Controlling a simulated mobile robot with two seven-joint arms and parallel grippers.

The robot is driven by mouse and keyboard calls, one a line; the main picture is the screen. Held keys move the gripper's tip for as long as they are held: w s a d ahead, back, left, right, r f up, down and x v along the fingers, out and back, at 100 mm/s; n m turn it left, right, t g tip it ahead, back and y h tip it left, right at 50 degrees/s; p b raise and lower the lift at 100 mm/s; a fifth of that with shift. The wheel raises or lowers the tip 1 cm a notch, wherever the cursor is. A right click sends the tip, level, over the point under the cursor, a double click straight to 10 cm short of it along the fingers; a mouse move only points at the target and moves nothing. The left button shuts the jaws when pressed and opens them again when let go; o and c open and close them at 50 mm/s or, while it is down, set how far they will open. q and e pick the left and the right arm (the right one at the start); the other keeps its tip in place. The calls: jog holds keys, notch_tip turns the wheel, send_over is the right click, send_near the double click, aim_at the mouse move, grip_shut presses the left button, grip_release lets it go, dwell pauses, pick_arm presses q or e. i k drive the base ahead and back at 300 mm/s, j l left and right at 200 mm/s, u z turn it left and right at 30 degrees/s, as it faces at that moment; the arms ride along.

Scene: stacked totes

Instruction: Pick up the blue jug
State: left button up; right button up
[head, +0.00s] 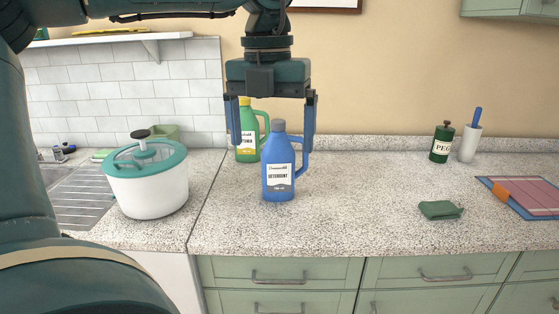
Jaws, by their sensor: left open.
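The blue jug (279,180) stands upright on the speckled counter, left of the middle of the head view. It has a grey cap, a white label reading "DETERGENT" and a handle on its right side. My left gripper (273,135) points down above it with its fingers spread wide. One finger is to the left of the jug's top and the other is to the right, near the handle. I cannot tell whether either finger touches the jug. My right gripper is not in view.
A green jug (247,143) with a yellow cap stands close behind the blue one, partly hidden. A white salad spinner (149,190) stands to the left by the sink. A green cloth (440,210) lies to the right. The counter between is clear.

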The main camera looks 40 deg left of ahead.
aim_at(278, 155)
jog(key=i+j, duration=0.85)
jog(key=j, duration=0.25)
